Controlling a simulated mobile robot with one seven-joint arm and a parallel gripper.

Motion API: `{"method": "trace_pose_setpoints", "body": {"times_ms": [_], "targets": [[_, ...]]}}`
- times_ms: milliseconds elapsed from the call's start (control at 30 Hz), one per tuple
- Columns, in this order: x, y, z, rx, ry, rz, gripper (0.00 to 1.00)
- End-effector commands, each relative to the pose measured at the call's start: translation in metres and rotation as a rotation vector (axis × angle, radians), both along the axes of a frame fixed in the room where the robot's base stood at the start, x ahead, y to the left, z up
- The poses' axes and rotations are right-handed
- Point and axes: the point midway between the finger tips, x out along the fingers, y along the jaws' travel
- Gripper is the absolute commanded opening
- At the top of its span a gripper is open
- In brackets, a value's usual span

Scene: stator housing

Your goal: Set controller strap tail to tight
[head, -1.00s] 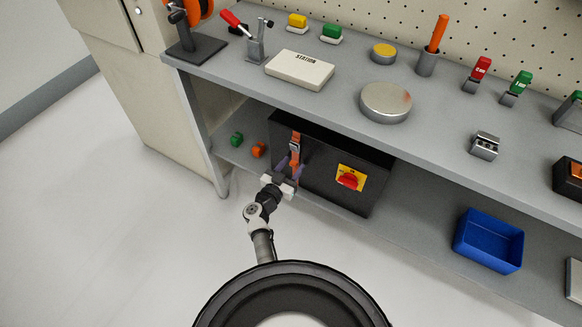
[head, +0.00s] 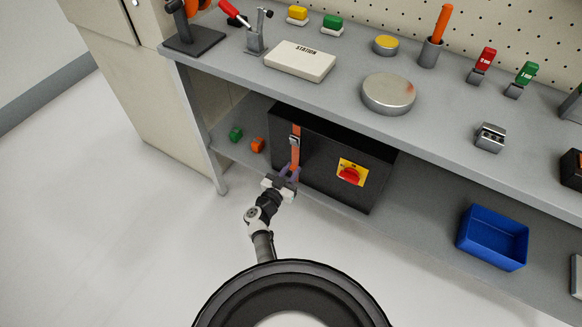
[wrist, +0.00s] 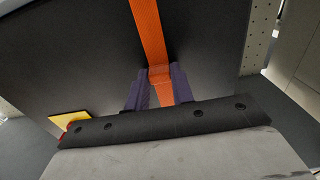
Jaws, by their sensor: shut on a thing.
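The controller is a black box (head: 322,165) on the lower shelf. An orange strap (head: 295,157) runs down its front, through a small metal buckle (head: 294,140) near the top. My gripper (head: 289,170) is below the buckle, shut on the strap's tail. In the wrist view, the purple fingers of my gripper (wrist: 159,76) stand on both sides of the orange strap (wrist: 148,35), which runs up from them. The buckle cannot be made out in the wrist view.
A red knob on a yellow plate (head: 351,174) is on the box's front, right of the strap. Green (head: 236,135) and orange (head: 258,145) pieces lie on the shelf to the left. A blue bin (head: 493,240) stands at right. The workbench top (head: 345,70) overhangs the box.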

Motion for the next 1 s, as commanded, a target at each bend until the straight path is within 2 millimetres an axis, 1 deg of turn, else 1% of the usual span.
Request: {"method": "trace_pose_setpoints", "body": {"times_ms": [33, 67, 367, 400, 533, 567, 867, 967, 1000], "targets": [[0.000, 0.000, -0.011, 0.000, 0.006, 0.001, 0.00], [-0.001, 0.000, -0.012, -0.001, 0.005, 0.001, 0.00], [-0.001, 0.000, -0.014, 0.003, 0.009, 0.003, 0.00], [-0.001, 0.000, -0.015, 0.003, 0.010, 0.003, 0.26], [-0.001, 0.000, -0.014, 0.002, 0.008, 0.002, 0.43], [-0.001, 0.000, -0.013, 0.002, 0.007, 0.002, 0.45], [-0.002, 0.001, -0.011, 0.001, 0.004, 0.002, 0.45], [-0.009, 0.006, -0.011, 0.001, 0.003, 0.004, 0.45], [-0.014, 0.009, -0.011, 0.000, 0.004, 0.004, 0.45]]}}
